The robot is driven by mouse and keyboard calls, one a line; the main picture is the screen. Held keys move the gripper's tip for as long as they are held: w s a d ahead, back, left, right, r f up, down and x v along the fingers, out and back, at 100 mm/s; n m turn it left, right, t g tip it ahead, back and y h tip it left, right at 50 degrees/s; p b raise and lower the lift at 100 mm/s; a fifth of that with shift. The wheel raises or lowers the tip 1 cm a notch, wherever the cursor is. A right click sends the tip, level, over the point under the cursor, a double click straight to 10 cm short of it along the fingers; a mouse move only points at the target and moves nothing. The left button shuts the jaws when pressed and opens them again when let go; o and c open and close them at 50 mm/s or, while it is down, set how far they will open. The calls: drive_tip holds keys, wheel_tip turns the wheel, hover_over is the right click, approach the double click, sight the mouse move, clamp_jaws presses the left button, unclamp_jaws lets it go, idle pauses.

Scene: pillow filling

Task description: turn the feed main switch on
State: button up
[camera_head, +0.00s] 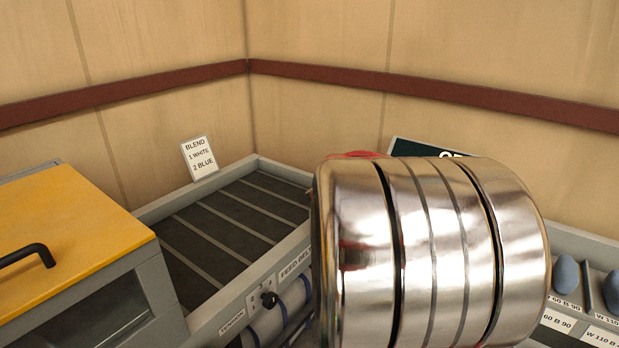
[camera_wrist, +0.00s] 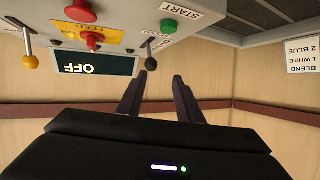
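In the wrist view, which is upside down, a grey control panel hangs at the top. On it is a yellow plate (camera_wrist: 72,33) with partly readable lettering that seems to say FEED, and a red knob (camera_wrist: 90,40) on it. A dark display (camera_wrist: 95,65) reads OFF. My gripper (camera_wrist: 160,79) is open and empty, its two dark fingers apart just beyond the panel's edge. In the head view the display (camera_head: 402,147) is mostly hidden behind my silver arm link, and my gripper is out of view.
The wrist view also shows a red button (camera_wrist: 80,11), a green START button (camera_wrist: 168,26), a black-ball lever (camera_wrist: 151,63) near the fingers and a yellow-ball lever (camera_wrist: 30,61). In the head view are a feed belt (camera_head: 215,235), a yellow lid (camera_head: 70,235) and blue objects (camera_head: 566,274).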

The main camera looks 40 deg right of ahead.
drive_tip(key=s+d+f+m+g, duration=0.1)
drive_tip(key=s+d, duration=0.2)
drive_tip(key=s+d+f+m+g+h, duration=0.1)
drive_tip(key=s+d+g, duration=0.1)
drive_tip(key=s+d, duration=0.1)
drive_tip(key=s+d+f+m+g+h, duration=0.1)
drive_tip(key=s+d, duration=0.3)
drive_tip(key=shift+f+g, duration=0.15)
drive_tip(key=shift+g, duration=0.25)
drive_tip(key=shift+w, duration=0.1)
drive_tip(key=shift+w+d+f, duration=0.15)
drive_tip(key=shift+d+f, duration=0.1)
drive_tip(key=shift+d, duration=0.2)
drive_tip(key=shift+x, duration=6.35)
drive_tip(key=shift+c, duration=0.2)
clamp_jaws()
drive_tip(key=shift+d, duration=0.2)
drive_tip(key=shift+a, duration=0.2)
